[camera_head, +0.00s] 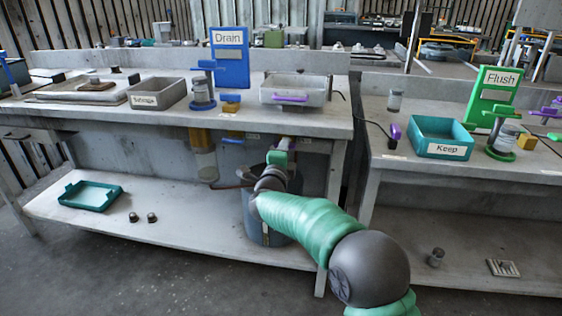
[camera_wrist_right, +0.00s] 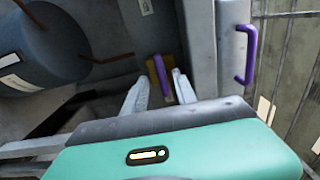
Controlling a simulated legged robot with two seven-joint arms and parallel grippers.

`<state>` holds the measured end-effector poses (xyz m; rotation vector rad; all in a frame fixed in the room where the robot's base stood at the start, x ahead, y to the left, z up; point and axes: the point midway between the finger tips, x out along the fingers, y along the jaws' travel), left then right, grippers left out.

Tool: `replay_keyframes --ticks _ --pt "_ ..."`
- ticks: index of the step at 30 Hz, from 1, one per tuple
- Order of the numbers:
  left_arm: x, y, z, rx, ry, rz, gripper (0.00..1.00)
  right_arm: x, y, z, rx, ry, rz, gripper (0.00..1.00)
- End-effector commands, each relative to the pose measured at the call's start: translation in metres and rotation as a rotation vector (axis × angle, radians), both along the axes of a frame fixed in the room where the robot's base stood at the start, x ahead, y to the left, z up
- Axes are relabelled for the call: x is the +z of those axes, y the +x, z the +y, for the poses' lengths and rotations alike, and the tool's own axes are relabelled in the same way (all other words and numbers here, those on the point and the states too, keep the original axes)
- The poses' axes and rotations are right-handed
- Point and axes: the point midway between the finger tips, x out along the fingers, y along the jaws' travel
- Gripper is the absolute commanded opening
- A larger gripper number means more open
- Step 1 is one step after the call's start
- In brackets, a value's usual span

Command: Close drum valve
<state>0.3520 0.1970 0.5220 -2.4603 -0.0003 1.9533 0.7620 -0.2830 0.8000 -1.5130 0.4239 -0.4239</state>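The blue-grey drum (camera_head: 256,226) stands under the left bench, partly hidden behind my right arm. In the right wrist view the drum (camera_wrist_right: 45,45) lies at the upper left, with thin brown rods near it. My right gripper (camera_wrist_right: 160,92) has its two pale fingers spread apart. A purple lever (camera_wrist_right: 161,78) with a yellow-brown block behind it shows between the fingertips; I cannot tell whether they touch it. In the head view my right gripper (camera_head: 284,145) is at the bench's front edge, above the drum. Whether the purple lever is the drum valve is unclear. My left gripper is not visible.
A purple handle (camera_wrist_right: 247,55) is on a grey panel right of the fingers. The bench (camera_head: 110,112) carries a blue Drain stand (camera_head: 231,65), grey trays and a jar. A teal tray (camera_head: 90,196) sits on the lower shelf. A second bench stands right, beyond a narrow gap.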

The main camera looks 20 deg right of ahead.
Motion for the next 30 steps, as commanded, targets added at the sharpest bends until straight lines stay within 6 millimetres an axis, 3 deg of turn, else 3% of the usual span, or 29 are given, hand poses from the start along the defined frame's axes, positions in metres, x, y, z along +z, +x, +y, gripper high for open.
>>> replay_keyframes --ticks 15,21,30 --pt "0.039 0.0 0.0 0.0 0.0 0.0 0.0 0.002 -0.116 0.07 0.003 -0.001 0.004 0.34" --pt "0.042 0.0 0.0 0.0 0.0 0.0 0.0 -0.001 -0.136 0.082 0.001 0.0 0.004 0.34" --pt "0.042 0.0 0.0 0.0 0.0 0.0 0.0 -0.002 -0.138 0.082 0.0 0.001 0.003 0.34"
